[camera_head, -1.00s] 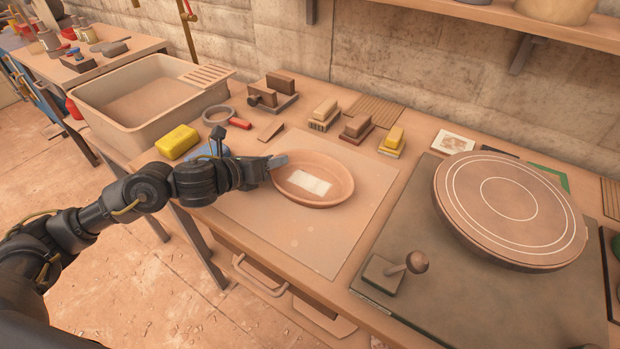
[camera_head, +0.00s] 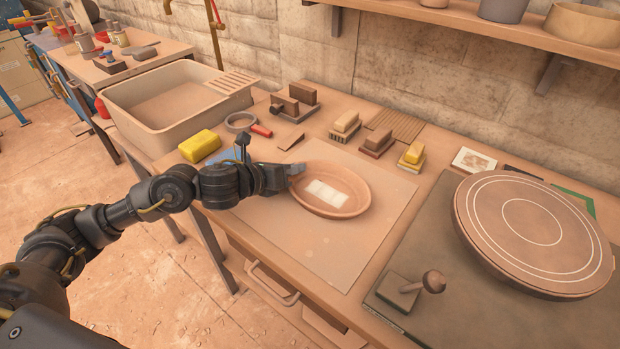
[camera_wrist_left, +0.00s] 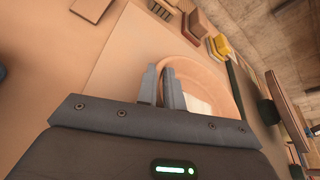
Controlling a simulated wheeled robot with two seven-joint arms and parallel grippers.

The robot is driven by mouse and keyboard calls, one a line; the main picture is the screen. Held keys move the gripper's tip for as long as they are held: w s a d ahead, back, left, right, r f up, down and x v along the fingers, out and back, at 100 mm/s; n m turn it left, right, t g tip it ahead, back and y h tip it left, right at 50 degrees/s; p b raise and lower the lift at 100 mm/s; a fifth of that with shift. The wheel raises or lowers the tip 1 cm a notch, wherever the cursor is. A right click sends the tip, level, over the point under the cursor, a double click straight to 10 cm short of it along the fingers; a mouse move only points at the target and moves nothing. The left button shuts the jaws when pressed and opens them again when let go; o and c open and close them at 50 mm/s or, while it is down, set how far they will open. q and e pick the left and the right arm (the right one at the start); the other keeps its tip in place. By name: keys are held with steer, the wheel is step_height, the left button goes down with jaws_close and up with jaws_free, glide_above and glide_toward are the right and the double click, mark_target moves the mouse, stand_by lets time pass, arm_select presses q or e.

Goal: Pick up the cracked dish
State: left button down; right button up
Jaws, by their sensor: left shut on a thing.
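The dish (camera_head: 352,207) is a shallow oval terracotta bowl with a white patch (camera_head: 326,192) inside. It is at the pale mat on the bench; I cannot make out a crack or any gap beneath it. My left gripper (camera_head: 293,170) is shut on the dish's left rim. In the left wrist view the two fingers (camera_wrist_left: 163,88) stand close together at the rim, and part of the dish (camera_wrist_left: 205,75) shows beyond them. My right gripper is not in view.
A pale mat (camera_head: 310,245) has clear room in front of the dish. Small blocks, including a yellow-topped one (camera_head: 413,154), stand behind it. A round wheel (camera_head: 535,235) and a knobbed stand (camera_head: 400,290) are at right. A yellow sponge (camera_head: 199,146) and sink (camera_head: 150,115) are at left.

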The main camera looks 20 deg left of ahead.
arm_select(q)
steer(key=shift+s+r+p, duration=0.1)
steer(key=shift+r+p, duration=0.2)
steer(key=shift+p, duration=0.1)
step_height(320, 180, up, 3)
steer(key=shift+p, duration=1.25)
step_height(320, 180, up, 24)
steer(key=p, duration=2)
steer(key=shift+r, duration=0.15)
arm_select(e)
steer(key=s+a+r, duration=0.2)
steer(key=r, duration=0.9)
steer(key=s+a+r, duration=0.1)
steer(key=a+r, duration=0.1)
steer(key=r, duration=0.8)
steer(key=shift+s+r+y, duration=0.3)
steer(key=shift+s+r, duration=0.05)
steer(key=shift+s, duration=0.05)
